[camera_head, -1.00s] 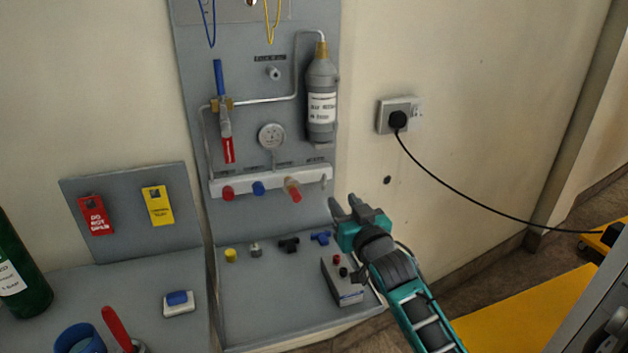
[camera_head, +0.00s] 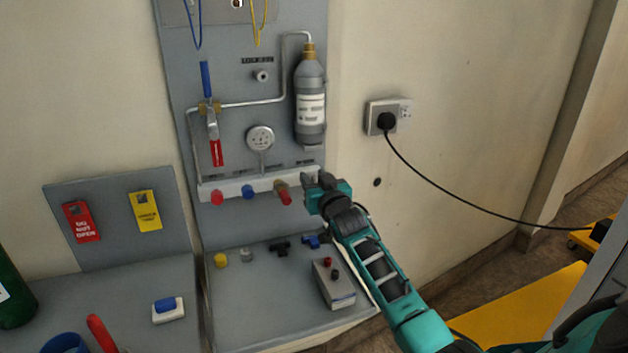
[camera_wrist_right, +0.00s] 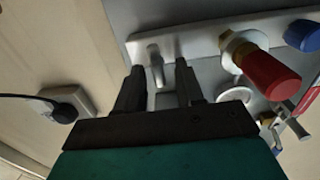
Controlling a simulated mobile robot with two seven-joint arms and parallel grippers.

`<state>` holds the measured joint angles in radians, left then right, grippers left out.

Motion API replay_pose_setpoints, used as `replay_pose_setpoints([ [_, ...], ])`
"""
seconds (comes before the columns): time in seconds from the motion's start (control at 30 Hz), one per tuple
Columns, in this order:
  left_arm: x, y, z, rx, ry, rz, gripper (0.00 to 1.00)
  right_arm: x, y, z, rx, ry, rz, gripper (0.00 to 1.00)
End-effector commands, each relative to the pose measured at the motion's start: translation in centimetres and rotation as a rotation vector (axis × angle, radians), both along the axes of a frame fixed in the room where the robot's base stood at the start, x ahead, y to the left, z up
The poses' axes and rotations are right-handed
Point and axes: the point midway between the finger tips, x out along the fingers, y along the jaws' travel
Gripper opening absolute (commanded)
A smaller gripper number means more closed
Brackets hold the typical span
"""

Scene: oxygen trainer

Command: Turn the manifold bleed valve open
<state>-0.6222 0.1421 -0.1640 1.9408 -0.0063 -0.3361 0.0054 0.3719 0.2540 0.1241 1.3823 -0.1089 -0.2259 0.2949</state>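The manifold (camera_head: 232,188) is a pale bar across the grey panel, with coloured fittings along it. In the right wrist view the bleed valve's small metal lever (camera_wrist_right: 155,66) stands at the manifold's end (camera_wrist_right: 139,46). My right gripper (camera_head: 317,180) is at the right end of the manifold and hides the lever in the head view. In the right wrist view my right gripper (camera_wrist_right: 158,86) is open, with the lever between and just beyond its fingertips. I cannot tell whether a finger touches it. My left gripper is not in view.
A red-capped fitting (camera_wrist_right: 270,76) sits close beside the right gripper. A grey bottle (camera_head: 310,104) hangs above it. A small box (camera_head: 334,286) and loose blue and black fittings lie on the shelf below. A wall plug (camera_head: 386,122) with a black cable is to the right.

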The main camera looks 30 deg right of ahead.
Motion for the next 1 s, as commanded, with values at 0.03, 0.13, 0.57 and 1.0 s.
replay_pose_setpoints([
  [0.03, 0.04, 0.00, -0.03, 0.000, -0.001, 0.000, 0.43, 0.23, -0.06, 0.04, 0.000, -0.001, 0.000, 0.37],
  [0.13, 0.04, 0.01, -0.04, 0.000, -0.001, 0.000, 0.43, 0.43, -0.09, 0.04, 0.000, -0.001, 0.000, 0.37],
  [0.57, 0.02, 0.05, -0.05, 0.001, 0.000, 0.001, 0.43, 0.42, -0.08, 0.03, 0.000, -0.001, 0.000, 0.19],
  [1.0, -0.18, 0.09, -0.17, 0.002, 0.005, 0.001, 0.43, 0.42, -0.07, 0.02, -0.002, 0.000, 0.000, 0.00],
])
